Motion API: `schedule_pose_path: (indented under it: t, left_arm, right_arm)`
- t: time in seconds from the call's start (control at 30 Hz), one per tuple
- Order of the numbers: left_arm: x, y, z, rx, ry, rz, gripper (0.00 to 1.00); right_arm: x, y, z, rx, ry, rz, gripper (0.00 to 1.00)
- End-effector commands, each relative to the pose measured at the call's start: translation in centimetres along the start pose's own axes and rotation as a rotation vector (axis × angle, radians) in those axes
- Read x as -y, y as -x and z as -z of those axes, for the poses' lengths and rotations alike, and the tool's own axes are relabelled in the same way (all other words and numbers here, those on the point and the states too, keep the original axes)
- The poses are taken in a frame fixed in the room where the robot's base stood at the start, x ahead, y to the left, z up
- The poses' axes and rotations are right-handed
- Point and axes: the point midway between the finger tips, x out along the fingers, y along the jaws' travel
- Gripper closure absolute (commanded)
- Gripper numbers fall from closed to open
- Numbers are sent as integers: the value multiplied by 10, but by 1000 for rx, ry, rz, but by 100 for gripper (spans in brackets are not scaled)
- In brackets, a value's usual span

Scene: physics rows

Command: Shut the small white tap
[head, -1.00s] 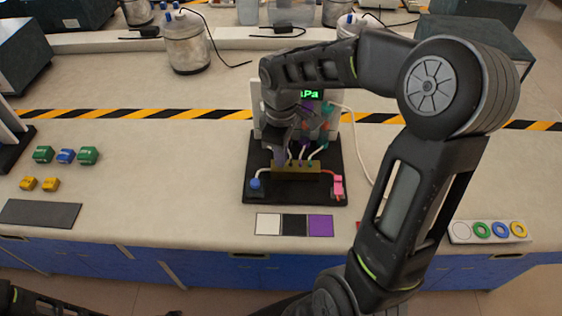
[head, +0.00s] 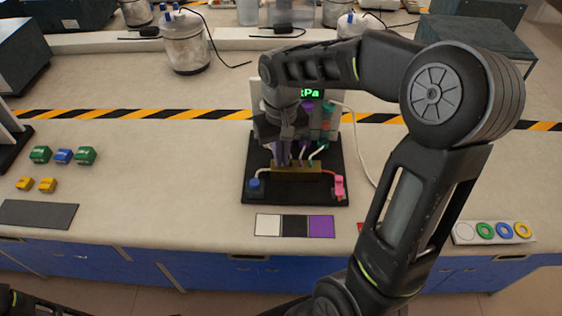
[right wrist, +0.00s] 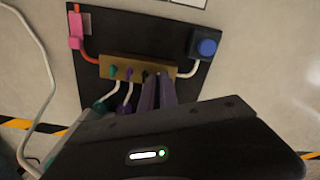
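A brass-coloured manifold (head: 308,171) lies on a black board, with small coloured taps along it. In the right wrist view a teal tap (right wrist: 113,72) and a purple tap (right wrist: 129,72) show on the manifold (right wrist: 108,62). I cannot make out the small white tap; it may be hidden by my right gripper's fingers. My right gripper (head: 281,163) points down at the manifold's left part. In the right wrist view its two fingers (right wrist: 159,76) are close together with a narrow gap, their tips at the manifold. Whether they hold anything is unclear. My left gripper is out of view.
The black board (head: 270,195) also carries a blue knob (head: 255,183), a pink clip (head: 339,186) and hoses. A gauge with green digits (head: 311,93) stands behind. Coloured blocks (head: 63,156) lie at left and a ring strip (head: 493,232) at right.

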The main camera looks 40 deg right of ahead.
Motion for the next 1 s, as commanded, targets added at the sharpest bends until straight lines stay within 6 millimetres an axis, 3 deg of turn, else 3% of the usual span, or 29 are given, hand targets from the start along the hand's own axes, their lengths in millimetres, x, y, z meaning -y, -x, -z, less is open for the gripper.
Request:
schedule_pose_path:
  t: [0.43,0.63,0.73,1.0]
  left_arm:
    - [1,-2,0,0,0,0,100]
    - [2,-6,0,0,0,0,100]
    - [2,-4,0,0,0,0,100]
    - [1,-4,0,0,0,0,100]
  right_arm:
    - [0,-1,-1,3,-91,0,100]
    - [0,-2,-1,3,-365,0,100]
    - [0,-1,-1,3,-367,0,89]
    - [0,0,0,2,-364,0,88]
